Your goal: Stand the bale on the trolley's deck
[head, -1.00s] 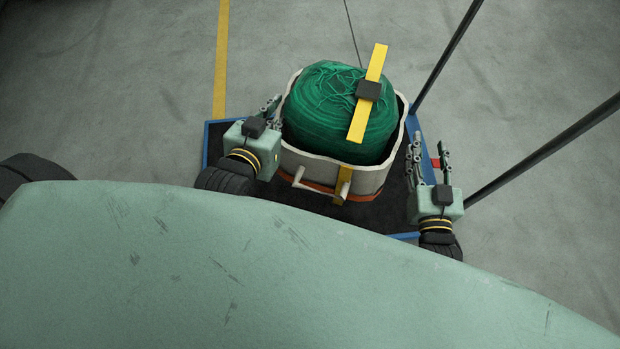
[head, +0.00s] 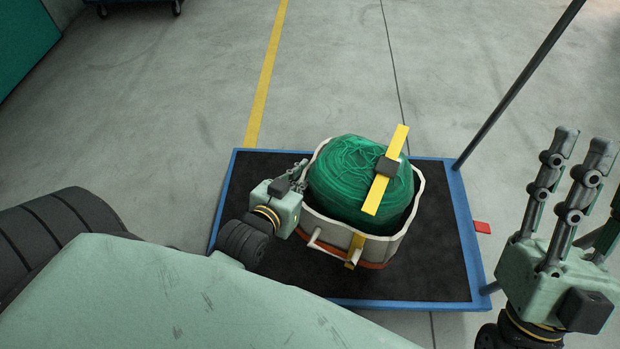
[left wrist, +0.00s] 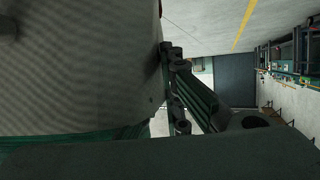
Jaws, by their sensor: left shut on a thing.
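The bale (head: 345,175) is a round green roll of netting in a pale, open-topped wrap (head: 335,232) with a yellow strap and dark buckle across its top. It looks upright over the black deck of the blue-edged trolley (head: 262,170); its underside is hidden, so contact with the deck cannot be confirmed. My left gripper (head: 297,180) is shut on the bale's left side. In the left wrist view the wrap's woven side (left wrist: 75,70) fills the left, beside my left fingers (left wrist: 178,90). My right gripper (head: 585,165) is open and empty, right of the trolley, clear of the bale.
A dark trolley post (head: 520,80) rises at the deck's far right corner. A red tab (head: 482,227) sticks out from the right edge. Bare deck shows around the bale. A yellow floor line (head: 268,75) runs behind; open concrete lies beyond.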

